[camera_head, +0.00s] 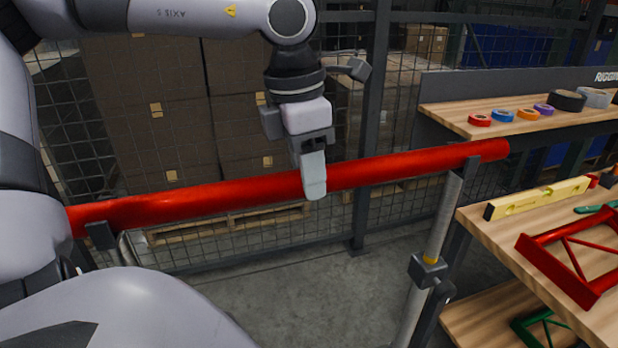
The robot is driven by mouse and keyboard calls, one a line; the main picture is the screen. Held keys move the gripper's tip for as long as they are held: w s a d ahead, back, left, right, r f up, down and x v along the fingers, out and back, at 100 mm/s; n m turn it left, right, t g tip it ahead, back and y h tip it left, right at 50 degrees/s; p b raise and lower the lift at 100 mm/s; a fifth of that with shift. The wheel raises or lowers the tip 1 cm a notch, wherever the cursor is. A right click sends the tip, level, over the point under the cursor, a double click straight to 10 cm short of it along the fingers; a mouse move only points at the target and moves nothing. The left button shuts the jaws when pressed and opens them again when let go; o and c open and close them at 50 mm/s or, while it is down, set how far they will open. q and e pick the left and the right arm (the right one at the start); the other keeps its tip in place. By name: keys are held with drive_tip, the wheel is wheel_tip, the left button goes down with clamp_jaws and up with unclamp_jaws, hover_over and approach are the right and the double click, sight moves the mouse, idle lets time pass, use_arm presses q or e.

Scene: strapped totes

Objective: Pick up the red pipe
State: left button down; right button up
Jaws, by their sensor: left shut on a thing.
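The red pipe (225,197) is long and lies nearly level across the view, its right end a little higher in the picture. Near its right end it sits at a grey stand (439,235), and near its left end at a dark bracket (101,235). My left gripper (314,185) points down at the middle of the pipe and is shut on it. One pale finger shows in front of the pipe; the other is hidden behind it. The pipe's left end is partly covered by my arm. My right gripper is not in view.
A wooden workbench (490,222) at the right holds a yellow level (540,197) and a red frame (575,255). A shelf (455,113) above it holds several tape rolls. A wire mesh fence and stacked brown boxes (150,110) stand behind the pipe. The floor (300,285) in front is clear.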

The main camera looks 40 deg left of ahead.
use_arm(q)
drive_tip(key=shift+r, duration=0.15)
wheel_tip(320, 180, up, 20)
drive_tip(key=p, duration=0.1)
drive_tip(key=shift+p, duration=0.4)
